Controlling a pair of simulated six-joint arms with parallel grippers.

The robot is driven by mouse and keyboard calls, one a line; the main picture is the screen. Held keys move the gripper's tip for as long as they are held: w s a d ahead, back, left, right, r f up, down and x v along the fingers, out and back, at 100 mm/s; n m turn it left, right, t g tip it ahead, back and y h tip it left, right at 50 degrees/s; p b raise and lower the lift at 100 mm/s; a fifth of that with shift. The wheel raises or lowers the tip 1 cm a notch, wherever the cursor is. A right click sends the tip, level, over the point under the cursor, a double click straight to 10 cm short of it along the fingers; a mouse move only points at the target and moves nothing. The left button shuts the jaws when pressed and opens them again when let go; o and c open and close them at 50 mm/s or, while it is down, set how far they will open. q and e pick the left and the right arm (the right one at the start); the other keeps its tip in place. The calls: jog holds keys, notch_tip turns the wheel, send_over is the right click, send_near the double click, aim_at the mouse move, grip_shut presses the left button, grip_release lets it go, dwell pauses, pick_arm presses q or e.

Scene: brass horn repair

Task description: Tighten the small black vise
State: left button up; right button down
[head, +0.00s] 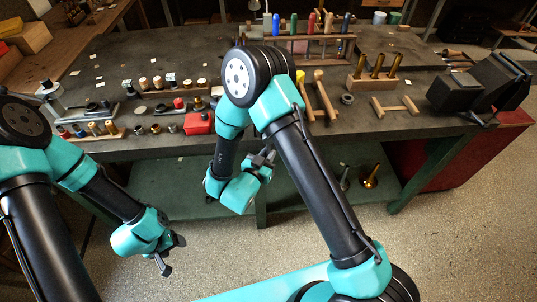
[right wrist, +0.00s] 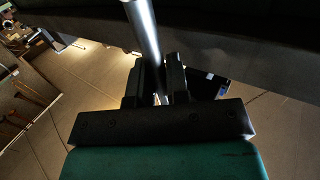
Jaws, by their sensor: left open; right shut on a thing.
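My right gripper (head: 264,158) is at the bench's front edge, partly behind my own right arm. In the right wrist view its two black fingers (right wrist: 160,82) are shut on a smooth silver rod (right wrist: 143,30), which runs up out of the frame. What the rod belongs to is hidden; I cannot tell if it is a vise handle. A black vise (head: 468,90) stands at the bench's right front corner, well apart from my right gripper. No other vise shows clearly. My left gripper (head: 172,256) is open and empty, low in front of the bench at the left.
The dark workbench (head: 150,60) carries a red box (head: 198,123), mallets, a tool rack (head: 300,37) and a wooden block with brass pieces (head: 374,82). A brass horn part (head: 370,180) sits on the lower shelf. Open floor lies in front of the bench at right.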

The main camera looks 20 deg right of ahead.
jog(key=shift+w+a+r+m+g+y, duration=0.15)
jog(key=shift+a+r+m+g+y, duration=0.15)
jog(key=shift+a+m+y, duration=0.4)
jog(key=shift+w+a+r+m+g+y, duration=0.1)
jog(key=shift+a+r+m+g+y, duration=0.25)
jog(key=shift+a+m, duration=0.55)
jog(key=shift+w+a+r+m+g+y, duration=0.15)
jog(key=shift+a+m+g+y, duration=0.1)
jog(key=shift+a+m+y, duration=0.5)
jog(key=c, duration=1.1)
grip_release()
jog(key=v, duration=1.7)
jog(key=shift+s+a, duration=0.15)
jog(key=shift+a, duration=0.05)
jog(key=shift+c, duration=0.3)
